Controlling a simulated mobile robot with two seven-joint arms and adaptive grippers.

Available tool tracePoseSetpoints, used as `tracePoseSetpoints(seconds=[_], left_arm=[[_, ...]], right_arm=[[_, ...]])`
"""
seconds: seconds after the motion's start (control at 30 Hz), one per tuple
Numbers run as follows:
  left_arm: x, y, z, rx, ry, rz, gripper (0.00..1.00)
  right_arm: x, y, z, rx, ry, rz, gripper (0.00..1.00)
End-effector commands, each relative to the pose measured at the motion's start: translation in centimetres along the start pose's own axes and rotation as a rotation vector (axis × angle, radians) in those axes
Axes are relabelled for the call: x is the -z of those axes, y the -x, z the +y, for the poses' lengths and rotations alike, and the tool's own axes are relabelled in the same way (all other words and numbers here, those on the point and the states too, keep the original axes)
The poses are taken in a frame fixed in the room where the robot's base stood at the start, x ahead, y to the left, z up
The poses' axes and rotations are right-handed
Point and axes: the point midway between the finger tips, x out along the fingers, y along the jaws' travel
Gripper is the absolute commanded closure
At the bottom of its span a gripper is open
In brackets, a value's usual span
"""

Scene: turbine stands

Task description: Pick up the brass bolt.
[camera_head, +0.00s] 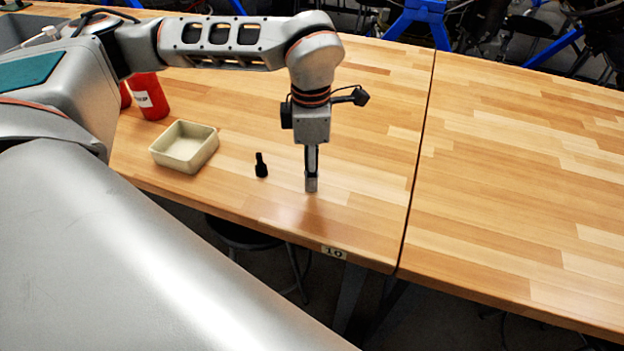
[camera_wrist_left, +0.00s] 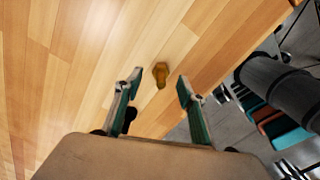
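The brass bolt (camera_wrist_left: 161,75) lies on the wooden table, seen in the left wrist view just beyond and between my left fingertips. My left gripper (camera_wrist_left: 159,80) is open, with a finger on either side of the bolt and clear space to each. In the head view my left gripper (camera_head: 311,183) points straight down, low over the table near its front edge. The bolt does not show there; the gripper seems to hide it. My right gripper is in neither view.
A small black part (camera_head: 261,166) stands left of the gripper. A beige square tray (camera_head: 184,162) and a red bottle (camera_head: 150,97) are farther left. The wooden table (camera_head: 365,215) has a seam to the right, with bare tabletop beyond it.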

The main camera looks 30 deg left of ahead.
Motion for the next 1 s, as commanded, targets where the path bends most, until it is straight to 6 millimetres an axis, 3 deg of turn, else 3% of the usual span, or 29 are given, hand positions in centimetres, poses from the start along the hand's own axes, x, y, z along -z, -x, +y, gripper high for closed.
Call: tracePoseSetpoints(seconds=[0.2,0.47,0.63,1.0], left_arm=[[0.0,-2.4,-0.2,0.002,-0.001,0.000,0.60],[-0.1,-2.6,-0.1,0.001,-0.001,-0.001,0.60],[-0.1,-2.6,-0.1,0.001,0.000,-0.001,1.00],[-0.1,-2.4,-0.1,0.000,0.000,-0.002,1.00]], right_arm=[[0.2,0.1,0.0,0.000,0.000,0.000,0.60],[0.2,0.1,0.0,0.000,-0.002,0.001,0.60],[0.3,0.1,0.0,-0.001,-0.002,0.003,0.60],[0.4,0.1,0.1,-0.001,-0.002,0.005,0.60]])
